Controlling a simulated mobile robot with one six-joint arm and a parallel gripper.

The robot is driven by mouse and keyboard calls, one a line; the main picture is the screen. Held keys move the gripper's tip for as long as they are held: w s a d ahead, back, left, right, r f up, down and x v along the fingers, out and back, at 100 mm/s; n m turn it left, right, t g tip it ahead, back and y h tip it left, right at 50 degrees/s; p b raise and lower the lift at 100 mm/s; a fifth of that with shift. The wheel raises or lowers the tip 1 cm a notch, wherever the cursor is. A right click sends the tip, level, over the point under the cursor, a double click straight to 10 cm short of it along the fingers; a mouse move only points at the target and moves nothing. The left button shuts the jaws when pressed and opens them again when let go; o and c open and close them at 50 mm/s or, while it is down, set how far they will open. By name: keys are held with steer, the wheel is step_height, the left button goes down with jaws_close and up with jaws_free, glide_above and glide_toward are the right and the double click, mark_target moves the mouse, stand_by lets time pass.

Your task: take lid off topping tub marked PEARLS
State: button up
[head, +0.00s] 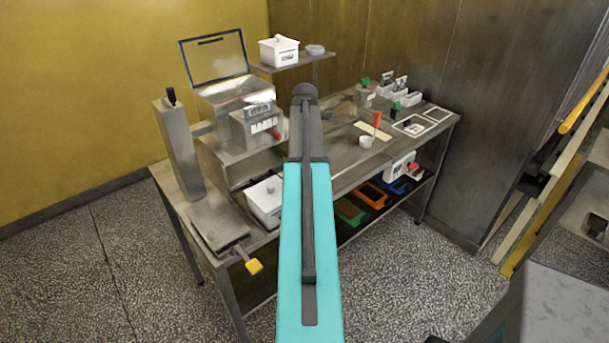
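No tub marked PEARLS can be singled out, because the labels are too small to read. A white tub with a lid (278,51) stands on the upper shelf at the back. Another white lidded tub (262,203) sits at the front left of the steel table, partly hidden behind my teal arm. Several small tubs (386,90), some with green parts, stand in a group at the table's back right. My arm reaches forward over the table in the middle of the view. My gripper does not show.
A steel machine (240,110) with a raised clear cover stands at the table's left. A small white cup (366,141) and a red-handled tool (376,122) are right of my arm. Coloured bins (350,211) fill the lower shelf. Floor is open at the left.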

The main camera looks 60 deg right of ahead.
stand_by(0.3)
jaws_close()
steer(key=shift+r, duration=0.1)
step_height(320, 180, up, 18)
steer(key=b, duration=0.4)
stand_by(0.7)
stand_by(0.4)
